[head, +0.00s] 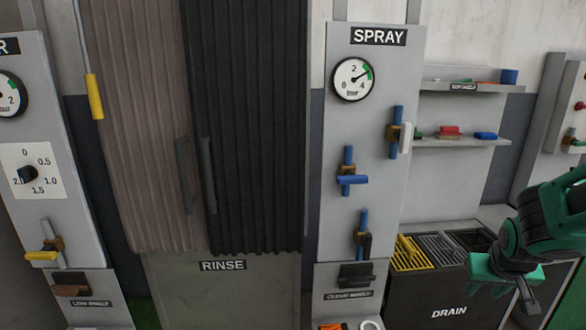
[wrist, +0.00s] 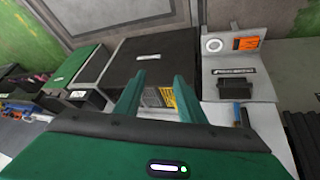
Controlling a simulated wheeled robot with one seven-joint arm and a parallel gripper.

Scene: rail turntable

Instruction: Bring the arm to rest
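My arm, green and black, enters the head view from the right edge. My gripper (wrist: 157,88) hangs in front of the drain bench at the lower right of the head view. In the wrist view its two green fingers stand apart with nothing between them; the drain grates show beyond the gap. It appears clear of the bench, though the exact distance cannot be told.
The SPRAY panel (head: 340,110) has a gauge and several valves with blue pipes. Shelves (head: 470,141) with small coloured items stand behind my arm. The black DRAIN bench (head: 430,295) has yellow and dark grates. A dark ribbed curtain (head: 255,120) hangs above RINSE.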

